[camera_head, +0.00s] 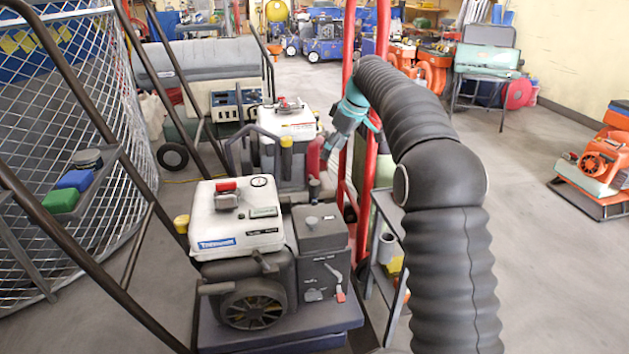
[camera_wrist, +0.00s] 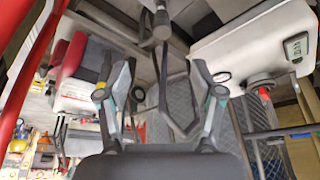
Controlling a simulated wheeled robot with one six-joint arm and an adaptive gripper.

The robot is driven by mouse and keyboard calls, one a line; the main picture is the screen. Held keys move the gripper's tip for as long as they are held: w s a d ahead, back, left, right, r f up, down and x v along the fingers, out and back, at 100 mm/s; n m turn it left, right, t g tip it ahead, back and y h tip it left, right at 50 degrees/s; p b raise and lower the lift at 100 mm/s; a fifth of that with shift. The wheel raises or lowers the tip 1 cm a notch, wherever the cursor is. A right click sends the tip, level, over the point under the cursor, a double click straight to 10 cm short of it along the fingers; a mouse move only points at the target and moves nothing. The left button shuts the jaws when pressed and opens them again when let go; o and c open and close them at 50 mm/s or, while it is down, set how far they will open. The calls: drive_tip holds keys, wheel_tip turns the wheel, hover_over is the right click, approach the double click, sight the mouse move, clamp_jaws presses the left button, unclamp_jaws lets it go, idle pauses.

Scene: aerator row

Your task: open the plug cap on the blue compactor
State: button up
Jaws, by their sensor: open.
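The nearest machine in the head view is an engine with a white tank (camera_head: 235,218) on a dark blue base (camera_head: 285,340). A red cap (camera_head: 226,186) sits on the tank top. I cannot tell for certain whether this is the blue compactor or which part is its plug cap. My gripper (camera_head: 331,150) is up at the right of a second white-tanked machine (camera_head: 292,122), beside the red uprights. In the wrist view my gripper (camera_wrist: 163,78) is open with nothing between its fingers. A white tank (camera_wrist: 250,45) with a red cap (camera_wrist: 262,82) shows at the right there, apart from the fingers.
Red uprights (camera_head: 368,190) stand close by my arm. Dark slanted bars (camera_head: 70,90) and a wire mesh (camera_head: 60,190) lie at the left. Blue machines (camera_head: 325,48) stand far back. An orange machine (camera_head: 597,165) is at the right.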

sight(316, 182)
drive_tip(key=b+x, duration=0.2)
drive_tip(key=x, duration=1.1)
drive_tip(key=shift+a, duration=0.1)
